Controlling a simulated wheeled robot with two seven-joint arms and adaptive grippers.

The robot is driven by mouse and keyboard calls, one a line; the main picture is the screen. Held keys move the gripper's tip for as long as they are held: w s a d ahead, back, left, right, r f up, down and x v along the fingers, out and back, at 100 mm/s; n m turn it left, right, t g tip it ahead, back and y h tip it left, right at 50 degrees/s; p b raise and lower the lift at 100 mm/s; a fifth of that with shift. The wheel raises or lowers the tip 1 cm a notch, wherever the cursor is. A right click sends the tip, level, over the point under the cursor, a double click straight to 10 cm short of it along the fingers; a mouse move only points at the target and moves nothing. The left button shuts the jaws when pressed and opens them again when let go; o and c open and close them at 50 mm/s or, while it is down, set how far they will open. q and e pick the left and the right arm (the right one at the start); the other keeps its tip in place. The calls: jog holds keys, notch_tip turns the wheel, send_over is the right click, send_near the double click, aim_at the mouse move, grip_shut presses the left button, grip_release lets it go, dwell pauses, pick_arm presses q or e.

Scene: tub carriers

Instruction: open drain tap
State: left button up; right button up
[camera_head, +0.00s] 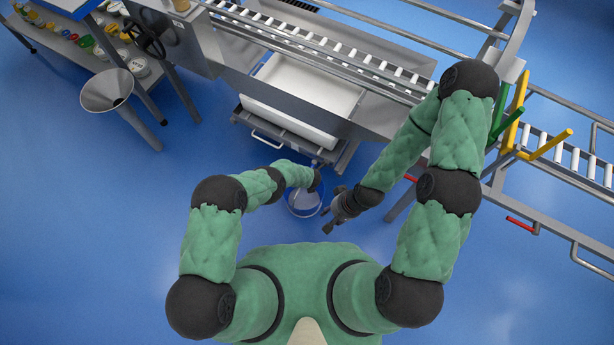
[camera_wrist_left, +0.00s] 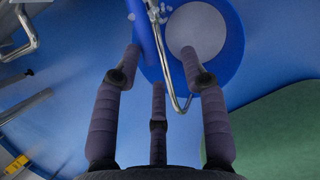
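A white tub (camera_head: 290,118) sits low under the steel machine frame. My left gripper (camera_head: 315,181) is over the bucket's far edge. In the left wrist view its fingers (camera_wrist_left: 160,75) are spread and hold nothing. I cannot clearly make out the drain tap. My right gripper (camera_head: 331,210) is right of the bucket, its fingers apart and empty.
A steel funnel (camera_head: 107,90) stands at the left, near a shelf table (camera_head: 60,35) with several coloured items. A roller conveyor (camera_head: 540,145) with yellow and green bars is at the right. The blue floor at lower left is clear.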

pick_arm(q)
jog(key=shift+w+r, duration=0.1)
jog(key=shift+w, duration=0.05)
dwell(0.3)
jog(key=v, duration=1.2)
dwell(0.5)
